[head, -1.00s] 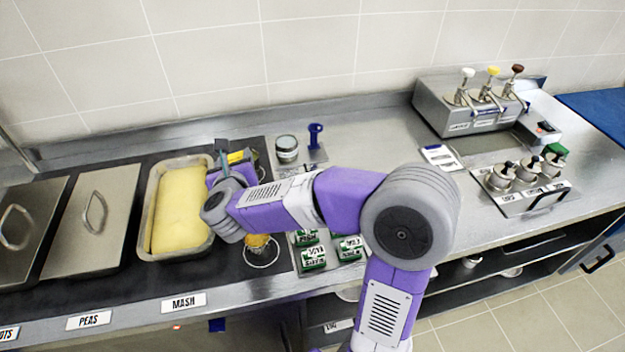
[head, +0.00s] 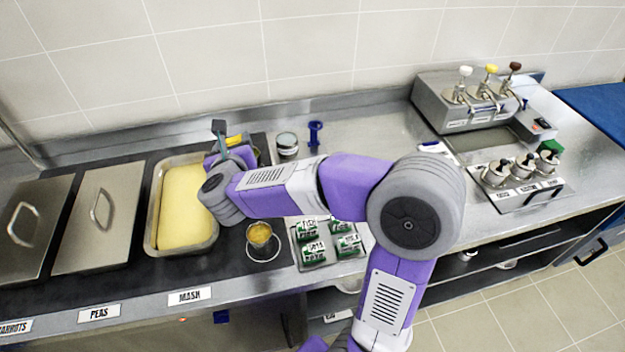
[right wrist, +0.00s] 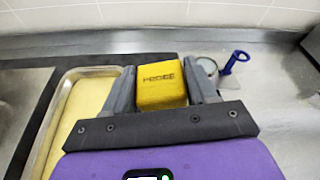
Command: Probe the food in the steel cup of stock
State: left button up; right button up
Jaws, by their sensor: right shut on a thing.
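My right gripper (head: 226,152) is shut on a yellow probe (head: 236,141), a block with lettering on its face. In the right wrist view the probe (right wrist: 162,84) sits between both fingers; its tip is hidden. A small cup (head: 260,235) with yellow-orange contents stands in front of my right forearm, right of the mash pan, in a ring on the dark counter strip. The gripper is behind and left of this cup, apart from it. Whether it is the steel cup of stock I cannot tell. My left gripper is not in view.
A mash pan (head: 152,240) is left of the gripper, with lidded pans (head: 98,222) beyond. A round jar (head: 287,143) and a blue-handled tool (head: 315,132) stand behind the arm. A tray of green packs (head: 330,262) is right of the cup. A pump dispenser (head: 450,118) stands far right.

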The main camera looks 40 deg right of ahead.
jog(key=shift+d, duration=0.1)
jog(key=w+d+m+g+h+p, duration=0.2)
jog(key=w+d+m+p, duration=0.1)
jog(key=d+p, duration=0.4)
jog(key=w+d+m+g+h+p, duration=0.2)
jog(key=w+d+p, duration=0.4)
jog(key=d, duration=0.6)
jog(key=shift+d+f+m+g+h+p, duration=0.35)
jog(key=shift+g+p, duration=0.45)
jog(key=shift+p, duration=0.35)
jog(key=shift+r, duration=0.1)
